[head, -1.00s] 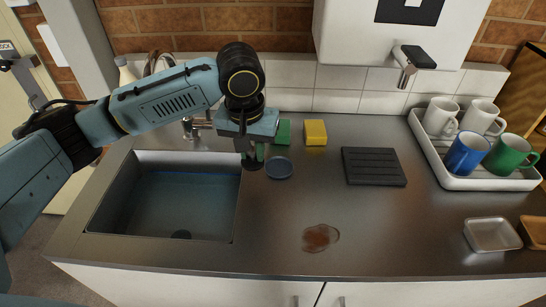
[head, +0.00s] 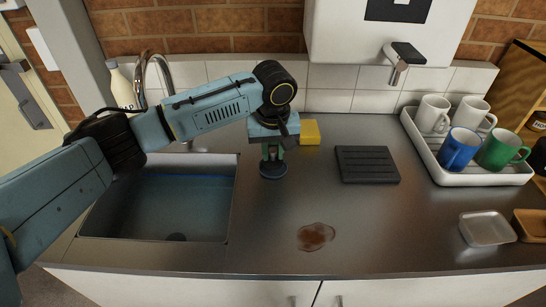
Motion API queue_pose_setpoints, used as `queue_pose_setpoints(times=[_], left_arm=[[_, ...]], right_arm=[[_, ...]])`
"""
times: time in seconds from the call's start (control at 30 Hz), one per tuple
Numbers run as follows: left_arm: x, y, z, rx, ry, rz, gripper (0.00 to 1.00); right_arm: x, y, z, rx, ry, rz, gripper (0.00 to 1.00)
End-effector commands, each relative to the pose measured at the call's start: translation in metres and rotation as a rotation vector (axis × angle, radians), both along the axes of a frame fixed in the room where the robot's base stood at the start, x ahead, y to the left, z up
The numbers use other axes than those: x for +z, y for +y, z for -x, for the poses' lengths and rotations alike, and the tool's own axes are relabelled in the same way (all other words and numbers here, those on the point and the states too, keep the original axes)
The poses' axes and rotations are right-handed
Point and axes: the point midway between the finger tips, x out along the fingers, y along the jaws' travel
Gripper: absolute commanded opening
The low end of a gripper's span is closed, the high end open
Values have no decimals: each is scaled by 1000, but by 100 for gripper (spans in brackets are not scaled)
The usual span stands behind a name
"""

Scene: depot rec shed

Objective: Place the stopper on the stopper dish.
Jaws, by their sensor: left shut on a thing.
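My left gripper (head: 272,153) points down over the counter to the right of the sink. It is shut on the dark stopper (head: 272,165), which is small and partly hidden by the fingers. The round blue stopper dish (head: 273,175) lies on the counter directly below, mostly covered by the stopper and gripper. The stopper is at or just above the dish; I cannot tell whether they touch. My right gripper is not in view.
The sink (head: 160,205) holds water to the left, with a tap behind it. A yellow sponge (head: 310,132) and a black ribbed mat (head: 367,165) are to the right. A brown spill (head: 316,236) lies in front. A mug tray (head: 478,175) stands far right.

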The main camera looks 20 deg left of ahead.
Motion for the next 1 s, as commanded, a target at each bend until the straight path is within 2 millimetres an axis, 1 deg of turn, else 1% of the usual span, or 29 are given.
queue_pose_setpoints(times=[0.03,0.13,0.27,0.53,0.57,0.7,1.0], left_arm=[[-9,1,0,1,0,-1,0],[-17,0,0,0,-2,0,0],[-17,0,0,0,-2,0,0],[-20,0,0,0,0,1,0],[-20,0,0,0,-1,1,26],[-20,0,0,-1,-1,0,44],[-19,0,-1,-1,-3,1,44]], right_arm=[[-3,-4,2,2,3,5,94],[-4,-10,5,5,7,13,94],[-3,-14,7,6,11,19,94],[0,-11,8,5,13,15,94],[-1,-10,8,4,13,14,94],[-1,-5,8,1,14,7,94],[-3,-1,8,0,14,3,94]])
